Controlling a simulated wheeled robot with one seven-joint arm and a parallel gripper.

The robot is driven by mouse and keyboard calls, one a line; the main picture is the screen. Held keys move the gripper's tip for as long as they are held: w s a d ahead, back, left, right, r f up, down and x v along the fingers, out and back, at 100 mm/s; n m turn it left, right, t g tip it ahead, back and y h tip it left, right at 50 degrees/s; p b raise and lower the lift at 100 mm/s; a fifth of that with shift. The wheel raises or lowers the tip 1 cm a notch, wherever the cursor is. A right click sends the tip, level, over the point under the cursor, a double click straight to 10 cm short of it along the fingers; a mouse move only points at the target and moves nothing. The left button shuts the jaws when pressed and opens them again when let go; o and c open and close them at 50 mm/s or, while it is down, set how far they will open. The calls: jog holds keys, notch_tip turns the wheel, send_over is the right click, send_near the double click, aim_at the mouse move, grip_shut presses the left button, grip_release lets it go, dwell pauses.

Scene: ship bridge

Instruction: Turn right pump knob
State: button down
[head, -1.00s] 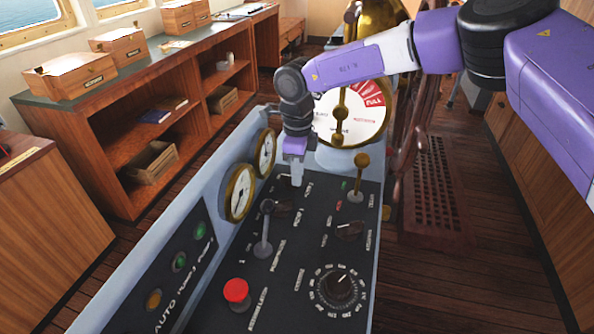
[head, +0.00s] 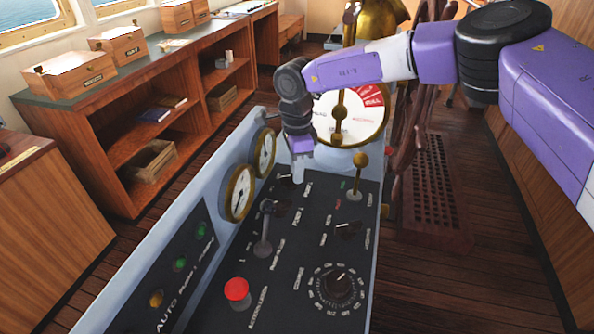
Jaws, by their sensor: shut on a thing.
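A sloping dark console panel (head: 288,262) fills the lower middle of the head view. My gripper (head: 298,176) points down at its far end, with its fingertips at a small dark pump knob (head: 284,181) beside white lettering. The gripper is shut on this knob, though the fingers partly hide the contact. A second small dark knob (head: 279,209) sits nearer, just behind a grey lever (head: 263,244). Another black knob (head: 347,229) lies to the right on the panel, clear of the gripper.
A brass-topped lever (head: 360,162) stands right of the gripper. Two brass gauges (head: 239,193) line the left side. A red button (head: 237,289) and a large round dial (head: 337,285) are at the near end. A brass telegraph (head: 345,118) rises behind my wrist.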

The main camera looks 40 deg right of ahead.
jog(key=c, duration=1.5)
grip_release()
jog(key=shift+o, duration=0.2)
notch_tip(320, 180, up, 8)
jog(key=shift+f+b, duration=0.1)
jog(key=shift+b, duration=0.35)
